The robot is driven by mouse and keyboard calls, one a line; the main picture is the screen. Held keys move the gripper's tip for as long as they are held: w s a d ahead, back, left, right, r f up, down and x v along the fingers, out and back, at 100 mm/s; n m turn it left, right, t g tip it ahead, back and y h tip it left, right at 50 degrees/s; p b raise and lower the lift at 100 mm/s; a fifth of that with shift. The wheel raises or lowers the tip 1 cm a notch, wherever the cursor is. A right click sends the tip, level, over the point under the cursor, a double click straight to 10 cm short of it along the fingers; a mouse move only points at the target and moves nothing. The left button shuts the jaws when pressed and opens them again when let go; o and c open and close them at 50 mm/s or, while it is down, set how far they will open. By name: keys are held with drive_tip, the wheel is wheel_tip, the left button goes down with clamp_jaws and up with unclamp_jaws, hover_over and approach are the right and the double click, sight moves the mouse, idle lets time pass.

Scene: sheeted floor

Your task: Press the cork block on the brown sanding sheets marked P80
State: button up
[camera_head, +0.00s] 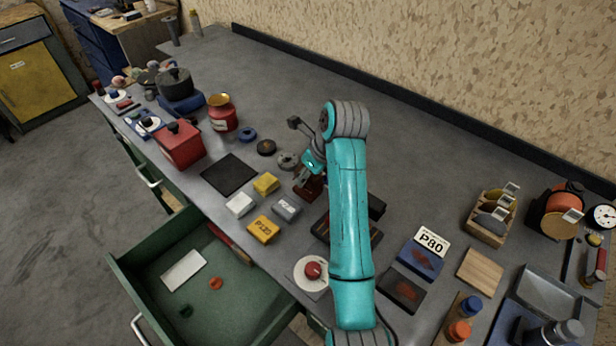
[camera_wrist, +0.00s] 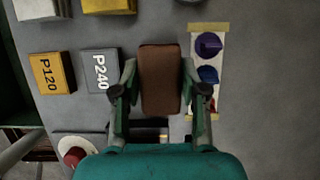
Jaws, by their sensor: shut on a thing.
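My gripper (camera_head: 309,178) is shut on a reddish-brown block, which I take to be the cork block (camera_wrist: 160,82); the two fingers grip its long sides in the wrist view. The block also shows in the head view (camera_head: 306,190), low over the grey bench or touching it; I cannot tell which. A white card marked P80 (camera_head: 432,240) is at the right of the bench. In front of it is a dark blue tray (camera_head: 407,262) with a brownish patch (camera_head: 422,259), perhaps the sheets. That area is outside the wrist view.
P120 (camera_head: 263,229) and P240 (camera_head: 287,207) blocks lie left of my gripper. A strip with coloured knobs (camera_wrist: 208,70) lies just right of the held block. A dark pad (camera_head: 403,290) and wooden board (camera_head: 480,269) flank the blue tray. A green drawer (camera_head: 135,262) stands open.

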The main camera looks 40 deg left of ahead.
drive_tip(key=shift+r, duration=2.45)
